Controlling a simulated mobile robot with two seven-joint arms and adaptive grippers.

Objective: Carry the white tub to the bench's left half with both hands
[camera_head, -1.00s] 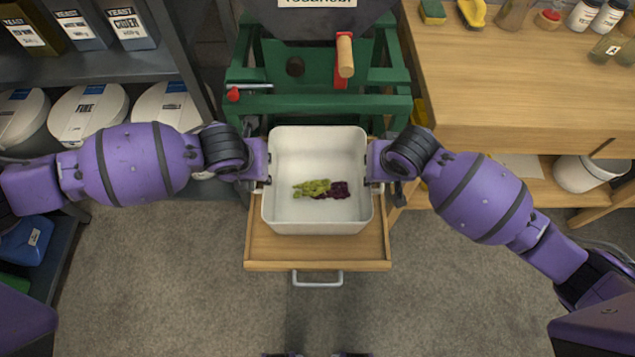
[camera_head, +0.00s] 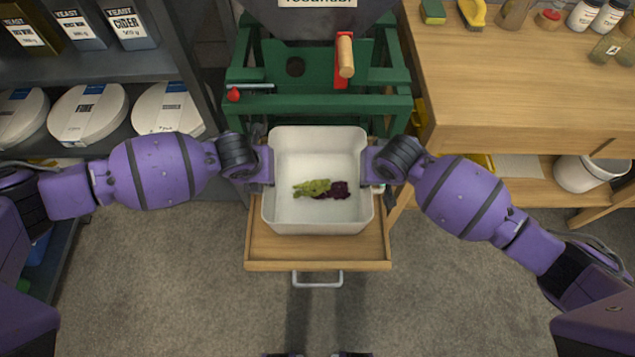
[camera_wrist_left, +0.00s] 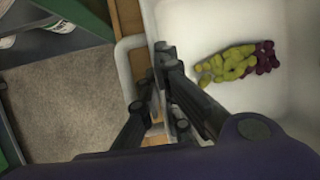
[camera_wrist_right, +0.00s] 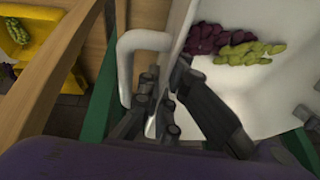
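The white tub (camera_head: 318,222) rests on a pulled-out wooden drawer board, in front of the green frame, in the head view. Green and dark purple grapes (camera_head: 322,189) lie inside it. My left gripper (camera_wrist_left: 157,65) is at the tub's left side, its fingers straddling the wall near the white handle (camera_wrist_left: 123,65). My right gripper (camera_wrist_right: 165,78) straddles the opposite wall beside its handle (camera_wrist_right: 126,60). The gaps between the fingers look narrow. Whether the fingers press on the tub is not clear, as arms and fingers hide the contact.
The wooden board (camera_head: 318,254) has a metal handle at its front. The green frame (camera_head: 320,104) stands directly behind the tub. The wooden bench (camera_head: 530,85) at right holds bottles and a sponge at its back; its nearer top is clear. Shelves (camera_head: 75,65) with yeast packs and white pails stand left.

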